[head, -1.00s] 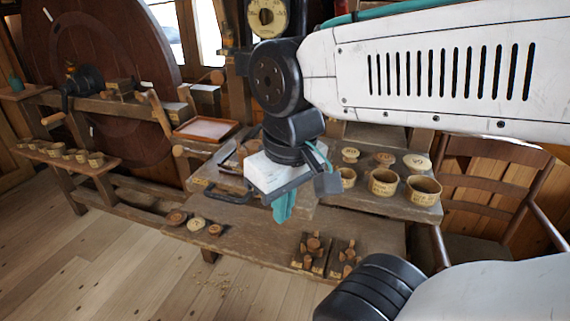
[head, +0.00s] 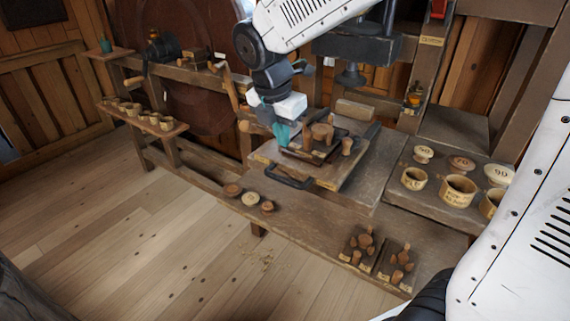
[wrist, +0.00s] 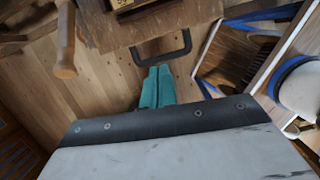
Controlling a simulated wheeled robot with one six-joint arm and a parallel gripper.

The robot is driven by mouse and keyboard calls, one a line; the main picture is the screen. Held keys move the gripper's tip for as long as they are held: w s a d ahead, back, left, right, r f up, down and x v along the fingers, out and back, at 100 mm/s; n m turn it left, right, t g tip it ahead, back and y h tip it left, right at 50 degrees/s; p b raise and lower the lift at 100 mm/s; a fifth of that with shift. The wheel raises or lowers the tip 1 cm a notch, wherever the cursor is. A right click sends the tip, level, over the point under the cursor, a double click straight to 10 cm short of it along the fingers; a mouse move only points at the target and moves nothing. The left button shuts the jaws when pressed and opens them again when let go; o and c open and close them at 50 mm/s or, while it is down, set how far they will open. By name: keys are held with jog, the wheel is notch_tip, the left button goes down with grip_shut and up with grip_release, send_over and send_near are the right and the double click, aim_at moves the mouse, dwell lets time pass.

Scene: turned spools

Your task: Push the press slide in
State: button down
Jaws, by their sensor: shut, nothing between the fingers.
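The press slide (head: 262,152) is a flat wooden board with a black U-shaped handle (head: 286,179) on its front edge. It carries a dark plate with a wooden block and pegs (head: 322,138), and sticks out from the bench in front of the press (head: 352,50). My gripper (head: 282,138) has teal fingers, shut and empty, pointing down near the slide's left side, above the handle in the head picture. In the wrist view my fingers (wrist: 157,84) point at the handle (wrist: 160,58), with the slide's edge (wrist: 135,28) behind it. I cannot tell if they touch.
Cups (head: 458,190) and round lids (head: 462,163) stand on the right shelf. Round discs (head: 250,199) and peg stands (head: 360,243) lie on the lower bench. More cups (head: 133,110) line the left shelf.

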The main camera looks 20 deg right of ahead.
aim_at(286, 165)
jog(key=shift+n, duration=0.4)
jog(key=x, duration=1)
jog(key=shift+w+a+f, duration=0.15)
jog(key=shift+w, duration=0.15)
